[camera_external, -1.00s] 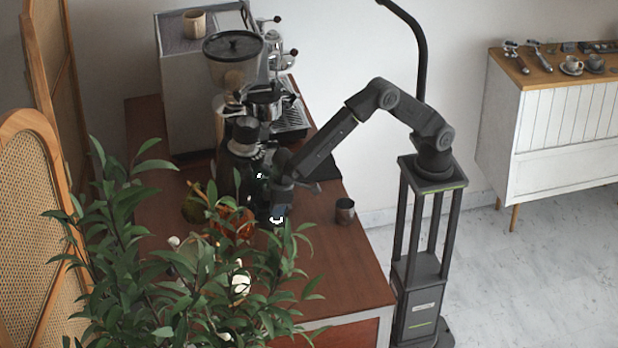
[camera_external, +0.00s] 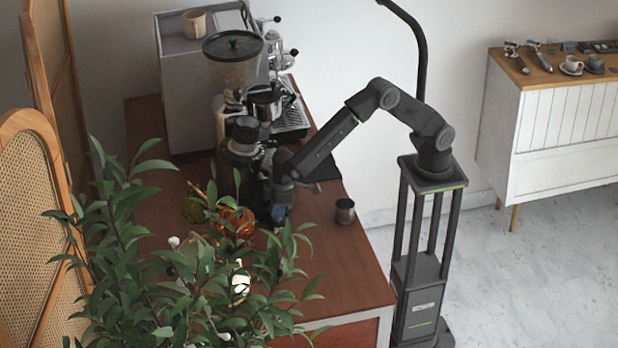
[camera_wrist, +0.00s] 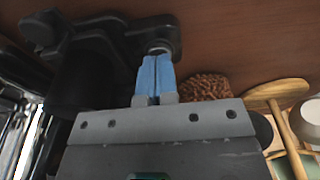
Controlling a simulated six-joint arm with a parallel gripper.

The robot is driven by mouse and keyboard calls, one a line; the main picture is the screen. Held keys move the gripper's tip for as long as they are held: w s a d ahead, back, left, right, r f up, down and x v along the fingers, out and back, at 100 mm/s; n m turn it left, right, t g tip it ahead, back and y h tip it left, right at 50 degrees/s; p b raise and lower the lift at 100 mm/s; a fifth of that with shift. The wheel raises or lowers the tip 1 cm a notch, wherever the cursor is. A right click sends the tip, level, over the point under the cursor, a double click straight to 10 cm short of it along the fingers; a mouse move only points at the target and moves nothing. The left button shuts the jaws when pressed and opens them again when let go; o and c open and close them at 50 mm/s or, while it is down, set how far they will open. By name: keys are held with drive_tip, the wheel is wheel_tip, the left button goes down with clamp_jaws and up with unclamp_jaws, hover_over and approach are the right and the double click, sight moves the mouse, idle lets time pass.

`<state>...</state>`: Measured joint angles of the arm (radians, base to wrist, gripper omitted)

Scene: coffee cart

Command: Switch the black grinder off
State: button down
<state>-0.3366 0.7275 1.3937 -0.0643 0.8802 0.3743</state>
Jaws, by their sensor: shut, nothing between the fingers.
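The black grinder (camera_external: 243,150) stands on the brown counter, in front of a beige grinder; leaves hide part of its lower body. In the wrist view its dark body (camera_wrist: 90,70) and base lie at the upper left. A round, pale-rimmed button (camera_wrist: 158,49) sits on the base, partly covered by my fingertips. My gripper (camera_wrist: 155,60) has its blue fingers shut together with nothing between them, at or against that button; I cannot tell if it is pressed.
The beige grinder (camera_external: 234,80) and an espresso machine (camera_external: 290,118) stand behind. A plant (camera_external: 200,290) fills the front.

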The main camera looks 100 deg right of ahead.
drive_tip(key=shift+r, duration=2.4)
drive_tip(key=shift+s+d+r, duration=0.1)
drive_tip(key=shift+d+r, duration=0.05)
drive_tip(key=shift+r, duration=0.15)
drive_tip(key=s+d+r+t, duration=0.2)
drive_tip(key=s+d+r, duration=0.9)
drive_tip(key=s+r, duration=0.3)
drive_tip(key=s+d+f+t, duration=0.1)
drive_tip(key=s+d, duration=0.2)
drive_tip(key=s, duration=0.6)
drive_tip(key=s+d+f, duration=0.2)
drive_tip(key=s+d, duration=0.1)
drive_tip(key=s, duration=0.7)
drive_tip(key=shift+d+t, duration=0.15)
drive_tip(key=shift+t, duration=0.25)
